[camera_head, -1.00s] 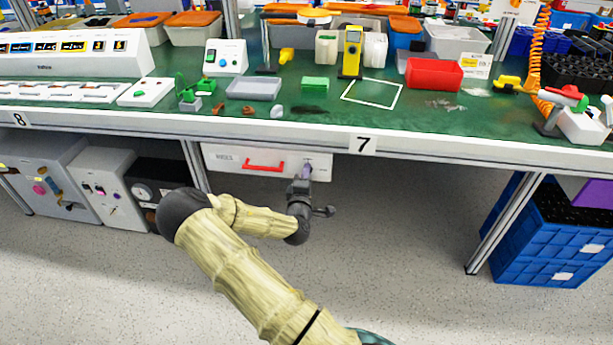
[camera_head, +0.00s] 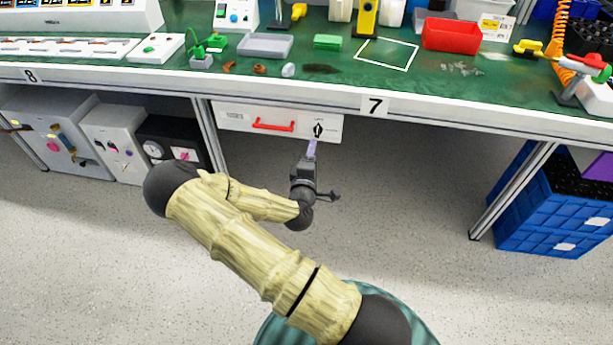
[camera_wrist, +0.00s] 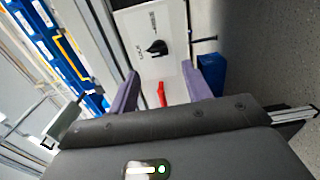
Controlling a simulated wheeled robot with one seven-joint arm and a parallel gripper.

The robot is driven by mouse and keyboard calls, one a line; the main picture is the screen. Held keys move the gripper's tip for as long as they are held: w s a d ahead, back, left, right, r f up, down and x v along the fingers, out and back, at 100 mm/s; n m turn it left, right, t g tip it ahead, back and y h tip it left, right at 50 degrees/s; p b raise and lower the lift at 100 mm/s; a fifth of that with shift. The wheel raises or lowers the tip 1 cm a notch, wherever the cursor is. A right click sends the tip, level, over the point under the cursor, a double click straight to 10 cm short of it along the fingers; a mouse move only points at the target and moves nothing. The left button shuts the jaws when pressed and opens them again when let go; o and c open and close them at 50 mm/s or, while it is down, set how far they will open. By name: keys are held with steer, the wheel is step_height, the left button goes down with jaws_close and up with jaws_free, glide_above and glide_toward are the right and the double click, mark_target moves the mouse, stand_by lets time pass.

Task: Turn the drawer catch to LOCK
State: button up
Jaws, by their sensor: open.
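The white drawer (camera_head: 240,121) hangs under the bench and has a red handle (camera_head: 273,125). The drawer catch (camera_head: 318,130) is a small black knob at the right end of its front. In the wrist view the black catch (camera_wrist: 157,47) shows whole on the white front, with small lettering around it that I cannot read for certain. My gripper (camera_head: 312,148) is just below and in front of the catch, apart from it.
The green workbench (camera_head: 330,70) is above the drawer, with its front edge over my arm. Grey boxes (camera_head: 115,140) stand under it at the left, and blue crates (camera_head: 545,215) at the right. A bench leg (camera_head: 208,135) is left of the drawer. The floor between is clear.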

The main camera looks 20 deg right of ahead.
steer(key=v, duration=0.9)
steer(key=shift+s+p, duration=0.15)
steer(key=shift+p, duration=0.3)
